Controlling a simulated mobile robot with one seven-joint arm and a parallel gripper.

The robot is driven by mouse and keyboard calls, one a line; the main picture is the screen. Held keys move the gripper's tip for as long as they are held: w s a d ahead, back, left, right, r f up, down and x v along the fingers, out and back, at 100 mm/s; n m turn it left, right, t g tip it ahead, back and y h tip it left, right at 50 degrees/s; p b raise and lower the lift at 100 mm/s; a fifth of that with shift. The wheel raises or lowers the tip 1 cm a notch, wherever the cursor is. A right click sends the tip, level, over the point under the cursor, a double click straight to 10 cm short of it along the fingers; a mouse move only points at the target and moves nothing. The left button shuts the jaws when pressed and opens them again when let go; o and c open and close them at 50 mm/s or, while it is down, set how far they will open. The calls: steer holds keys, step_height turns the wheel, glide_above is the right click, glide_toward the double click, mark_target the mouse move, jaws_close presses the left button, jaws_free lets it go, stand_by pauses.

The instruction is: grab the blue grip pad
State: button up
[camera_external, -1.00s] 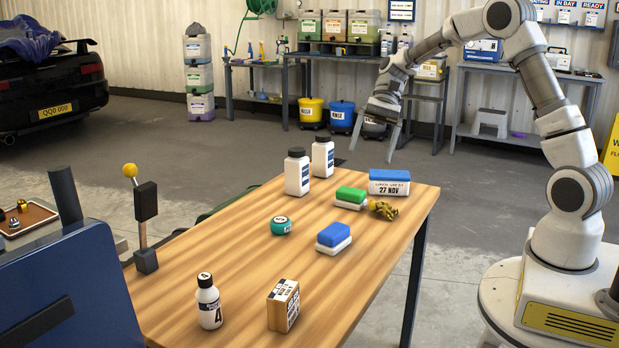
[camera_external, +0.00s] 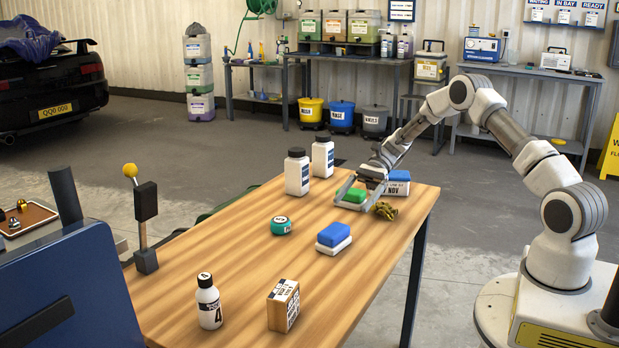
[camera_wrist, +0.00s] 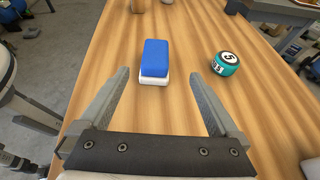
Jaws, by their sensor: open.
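The blue grip pad (camera_external: 333,235), a blue block with a white base, lies flat on the wooden table, right of the teal round tin. In the wrist view the blue grip pad (camera_wrist: 156,57) lies ahead, just beyond the fingertips and roughly in line with the gap. My gripper (camera_external: 352,200) is open, with its fingers angled down over the far part of the table. From outside, its fingers appear on either side of the similar green pad (camera_external: 354,195). The wrist view shows my gripper (camera_wrist: 161,76) empty between its spread fingers.
The teal tin (camera_external: 281,225) stands left of the blue pad. A dark yellow crumpled item (camera_external: 384,210) and a blue-and-white date box (camera_external: 398,188) are close to my gripper. Two white bottles (camera_external: 298,173) stand at the back left. A small bottle (camera_external: 209,303) and carton (camera_external: 284,306) stand in front.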

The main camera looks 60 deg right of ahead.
mark_target(336, 227)
steer(key=b+x, duration=0.1)
steer(key=x, duration=0.5)
steer(key=shift+a+f, duration=0.1)
steer(key=shift+a, duration=0.15)
steer(key=shift+s+b+x, duration=0.15)
steer(key=shift+b+x, duration=0.2)
steer(key=shift+x, duration=0.95)
steer(key=shift+s+b+x, duration=0.2)
steer(key=shift+b+x, duration=0.15)
steer(key=shift+x, duration=1)
steer(key=c, duration=1.4)
steer(key=shift+c, duration=0.2)
